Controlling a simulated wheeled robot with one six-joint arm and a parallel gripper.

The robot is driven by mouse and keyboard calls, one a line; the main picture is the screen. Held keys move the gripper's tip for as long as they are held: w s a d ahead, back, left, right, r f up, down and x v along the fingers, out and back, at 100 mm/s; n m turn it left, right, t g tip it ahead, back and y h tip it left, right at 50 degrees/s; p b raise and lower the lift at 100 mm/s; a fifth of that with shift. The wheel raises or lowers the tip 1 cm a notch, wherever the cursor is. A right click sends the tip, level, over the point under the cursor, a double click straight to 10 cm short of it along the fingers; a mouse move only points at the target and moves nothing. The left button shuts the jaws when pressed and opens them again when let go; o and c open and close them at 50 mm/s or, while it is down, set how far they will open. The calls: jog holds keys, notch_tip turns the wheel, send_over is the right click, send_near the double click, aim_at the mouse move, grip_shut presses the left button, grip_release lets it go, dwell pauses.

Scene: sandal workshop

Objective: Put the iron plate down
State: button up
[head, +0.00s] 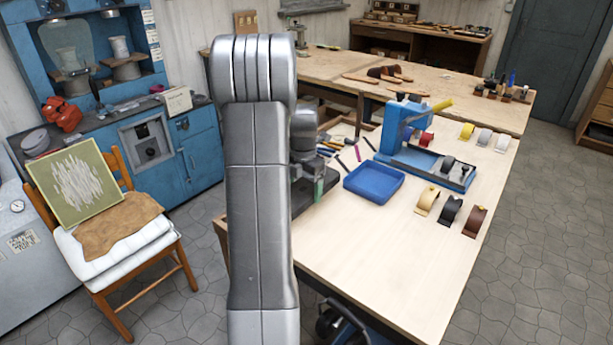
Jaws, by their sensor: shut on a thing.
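My grey arm fills the middle of the head view and hides much of my gripper (319,186). The gripper points down over the left part of the pale worktable, with a greenish piece showing at its fingers. It is shut on the iron plate (302,198), a dark flat piece partly seen right beside the arm. The rest of the plate is hidden behind the arm. I cannot tell whether the plate touches the tabletop (400,265).
A blue tray (373,196) lies just right of the gripper, with pens and tools behind it. A blue press (403,130) and several tape-like rolls stand further right. The table's front middle is bare. A chair (112,290) with a cushion and a framed panel stands left.

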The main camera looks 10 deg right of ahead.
aim_at(304, 188)
jog(key=shift+w+f+p, duration=0.1)
jog(key=shift+f+p, duration=0.2)
jog(key=shift+f, duration=1.75)
jog(key=o, duration=2)
jog(key=shift+f, duration=0.25)
jog(key=shift+o, duration=0.2)
notch_tip(304, 188, up, 12)
jog(key=shift+r+b, duration=0.15)
jog(key=shift+b, duration=0.5)
